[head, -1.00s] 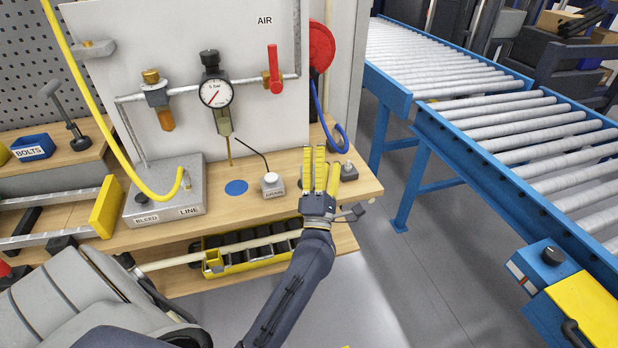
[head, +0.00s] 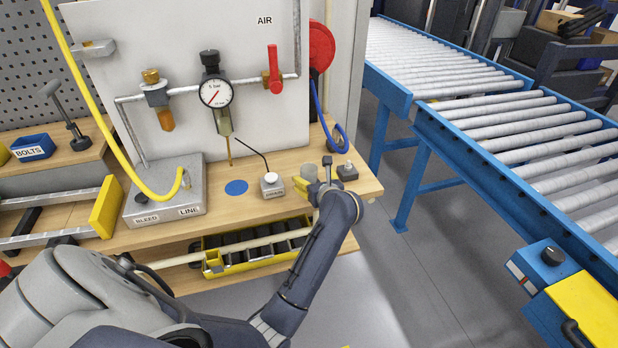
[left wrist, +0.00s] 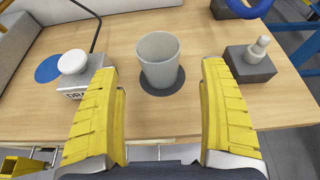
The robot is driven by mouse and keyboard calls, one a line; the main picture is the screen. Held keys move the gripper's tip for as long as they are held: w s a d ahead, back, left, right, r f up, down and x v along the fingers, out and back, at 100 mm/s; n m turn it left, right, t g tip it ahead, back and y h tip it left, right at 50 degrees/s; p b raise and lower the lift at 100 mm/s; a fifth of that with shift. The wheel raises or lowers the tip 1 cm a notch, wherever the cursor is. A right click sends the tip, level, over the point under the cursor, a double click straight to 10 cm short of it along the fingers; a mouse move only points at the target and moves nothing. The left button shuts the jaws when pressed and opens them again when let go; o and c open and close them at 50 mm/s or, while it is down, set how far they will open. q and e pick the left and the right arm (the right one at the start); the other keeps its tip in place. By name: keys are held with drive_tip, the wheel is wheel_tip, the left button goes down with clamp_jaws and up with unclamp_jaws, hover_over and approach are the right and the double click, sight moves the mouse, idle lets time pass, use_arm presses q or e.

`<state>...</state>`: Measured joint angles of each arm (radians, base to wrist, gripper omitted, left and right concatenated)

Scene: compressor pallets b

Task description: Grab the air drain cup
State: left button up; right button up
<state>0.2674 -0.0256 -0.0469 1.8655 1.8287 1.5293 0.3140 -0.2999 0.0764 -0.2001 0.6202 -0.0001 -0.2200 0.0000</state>
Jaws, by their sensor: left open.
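The air drain cup is a plain grey cup (left wrist: 158,62) standing upright on a dark round pad (left wrist: 163,88) in the left wrist view. In the head view the cup (head: 308,172) shows near the bench's front right corner, partly hidden by my gripper. My left gripper (head: 304,186) is open and low over the bench edge. In the left wrist view its yellow fingers (left wrist: 160,75) point toward the cup, tips to its left and right, with gaps on both sides. The fingers are empty.
A DRAIN box (head: 270,184) with a white button sits left of the cup. A dark block with a grey knob (left wrist: 250,62) sits to its right. A blue disc (head: 236,187) marks the bench. A yellow bin (head: 252,264) is on the lower shelf.

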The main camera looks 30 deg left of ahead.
sight(311, 177)
use_arm(q)
drive_tip(key=shift+x, duration=2.9)
drive_tip(key=c, duration=1.3)
